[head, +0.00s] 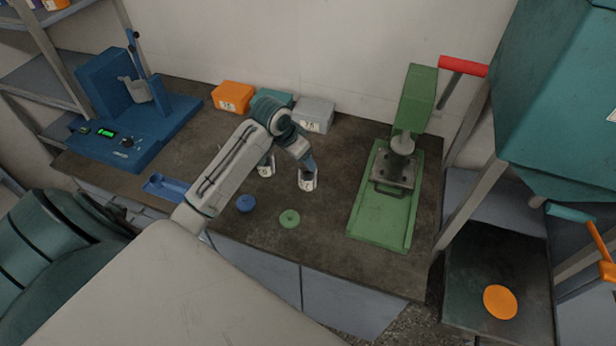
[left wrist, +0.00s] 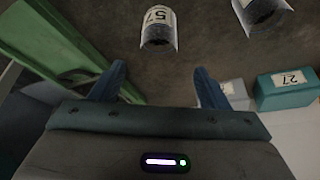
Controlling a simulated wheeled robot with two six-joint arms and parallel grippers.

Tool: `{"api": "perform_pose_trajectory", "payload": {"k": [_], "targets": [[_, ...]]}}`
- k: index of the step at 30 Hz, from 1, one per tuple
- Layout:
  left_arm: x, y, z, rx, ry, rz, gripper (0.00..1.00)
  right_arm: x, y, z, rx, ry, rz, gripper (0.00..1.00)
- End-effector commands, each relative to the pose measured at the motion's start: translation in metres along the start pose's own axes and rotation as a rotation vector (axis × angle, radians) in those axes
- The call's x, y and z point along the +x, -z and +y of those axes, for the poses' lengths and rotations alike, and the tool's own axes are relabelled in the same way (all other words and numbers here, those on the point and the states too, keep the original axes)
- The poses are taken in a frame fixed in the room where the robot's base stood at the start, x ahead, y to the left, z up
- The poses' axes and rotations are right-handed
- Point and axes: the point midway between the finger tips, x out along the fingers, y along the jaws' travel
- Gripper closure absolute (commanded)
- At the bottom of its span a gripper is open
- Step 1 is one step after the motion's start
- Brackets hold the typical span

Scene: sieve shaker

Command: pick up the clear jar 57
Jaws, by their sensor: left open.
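The clear jar 57 (left wrist: 158,32) shows in the left wrist view with its number label facing the camera, ahead of my fingertips. It also shows in the head view (head: 307,181), standing on the dark bench just below my left gripper (head: 309,163). My left gripper's blue fingers (left wrist: 160,84) are spread apart with nothing between them. The jar lies beyond the fingertips, roughly in line with the gap. A second clear jar (head: 266,168) stands to its left in the head view and at the upper right in the wrist view (left wrist: 262,14). My right gripper is not in view.
A green press (head: 380,220) stands to the right, a blue machine (head: 125,125) to the left. Orange (head: 232,96), teal and grey (head: 315,114) boxes line the wall.

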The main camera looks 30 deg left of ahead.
Motion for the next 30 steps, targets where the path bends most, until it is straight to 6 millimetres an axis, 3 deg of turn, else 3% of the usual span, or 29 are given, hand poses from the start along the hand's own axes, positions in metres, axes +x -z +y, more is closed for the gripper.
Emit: {"api": "perform_pose_trajectory", "payload": {"k": [9,17,24,30], "targets": [[0.044,0.001,0.0,-0.004,-0.004,-0.002,0.31,-0.01,0.001,0.0,0.001,0.001,0.0,0.64],[0.064,-0.005,0.001,-0.003,-0.004,-0.004,0.31,-0.02,0.003,-0.003,0.002,0.005,0.001,0.64],[0.098,-0.012,0.002,-0.003,-0.003,-0.002,0.31,-0.032,0.004,-0.003,0.002,0.005,0.001,0.64],[0.107,-0.013,0.001,0.0,0.0,-0.001,0.31,-0.033,0.004,-0.002,0.002,0.005,0.001,0.64]]}}
